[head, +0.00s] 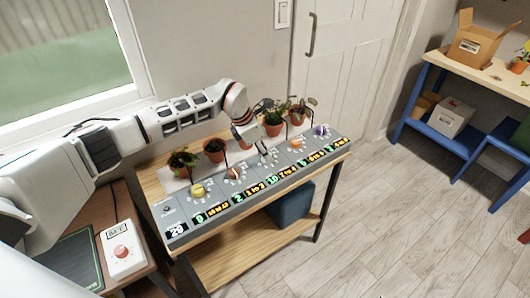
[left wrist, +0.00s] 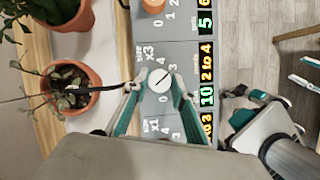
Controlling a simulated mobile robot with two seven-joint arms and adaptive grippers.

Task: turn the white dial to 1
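The white dial (left wrist: 160,80) is a round white knob with a dark pointer line, on a grey panel (head: 170,229) with printed numbers around it. In the left wrist view its line slants from lower left to upper right, toward the printed 3. My left gripper (left wrist: 158,83) has its two teal fingers apart, one on each side of the dial. I cannot tell whether they touch it. In the head view my left gripper (head: 262,150) is down at the panel and mostly covers the dial. What seems to be my right gripper (left wrist: 265,112) shows at the right of the left wrist view.
The floor at right is clear.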

